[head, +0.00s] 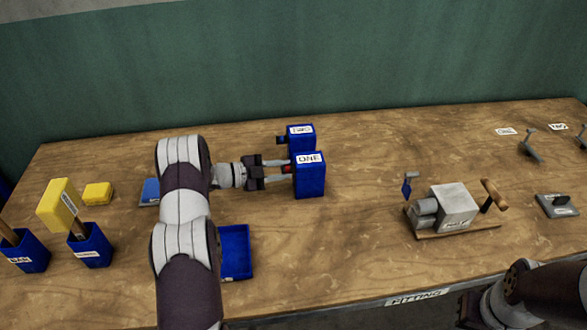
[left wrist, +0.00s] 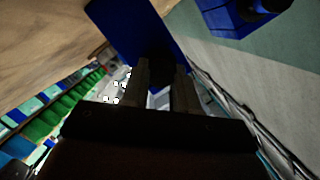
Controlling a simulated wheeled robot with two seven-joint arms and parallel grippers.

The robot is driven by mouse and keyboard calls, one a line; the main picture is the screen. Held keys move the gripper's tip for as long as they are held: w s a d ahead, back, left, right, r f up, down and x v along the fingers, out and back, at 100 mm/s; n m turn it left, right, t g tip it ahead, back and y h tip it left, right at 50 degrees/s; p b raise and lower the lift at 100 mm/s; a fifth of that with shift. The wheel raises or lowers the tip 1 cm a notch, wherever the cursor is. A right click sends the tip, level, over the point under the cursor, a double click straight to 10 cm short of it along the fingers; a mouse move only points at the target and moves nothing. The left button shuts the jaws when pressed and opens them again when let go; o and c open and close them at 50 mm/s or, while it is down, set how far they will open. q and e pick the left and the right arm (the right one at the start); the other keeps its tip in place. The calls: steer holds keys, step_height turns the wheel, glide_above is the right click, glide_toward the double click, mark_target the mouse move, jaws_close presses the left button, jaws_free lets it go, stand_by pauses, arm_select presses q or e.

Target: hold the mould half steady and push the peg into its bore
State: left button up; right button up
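A blue block (head: 309,180) with a white label that seems to read ONE is at the middle of the bench. My left gripper (head: 289,170) points right at its left side, fingers apart around a small dark and red part. In the left wrist view the blue block (left wrist: 125,25) lies beyond the fingertips (left wrist: 163,85), with a dark round stub (left wrist: 158,68) between them; whether they press on it is unclear. A second labelled blue block (head: 301,140) with a side stub stands behind. Which is the mould half, and where peg and bore are, I cannot tell. My right gripper (head: 468,310) is partly cut off, fingers unclear.
A grey clamp-like fixture (head: 455,208) with a wooden handle (head: 495,195) stands right on the wooden bench (head: 350,240). A blue tray (head: 236,252) lies by my left arm. Blue holders (head: 92,248) and yellow blocks (head: 98,194) are at left. Bench between block and fixture is clear.

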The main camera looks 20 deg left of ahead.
arm_select(q)
steer(key=shift+s+a, duration=0.1)
steer(key=shift+a, duration=0.1)
jaws_close()
steer(key=shift+s+a+b, duration=0.2)
steer(key=shift+s+a, duration=0.25)
steer(key=shift+a, duration=0.3)
steer(key=shift+s+a+b, duration=0.2)
steer(key=shift+s+a, duration=0.3)
steer(key=shift+a, duration=0.2)
steer(key=shift+s+a+b, duration=0.2)
steer(key=shift+s+a, duration=0.25)
steer(key=shift+a, duration=0.3)
steer(key=shift+a, duration=0.1)
steer(key=v, duration=0.1)
steer(key=b+v, duration=0.1)
steer(key=v, duration=0.1)
steer(key=shift+a+f, duration=0.25)
steer(key=shift+a, duration=0.25)
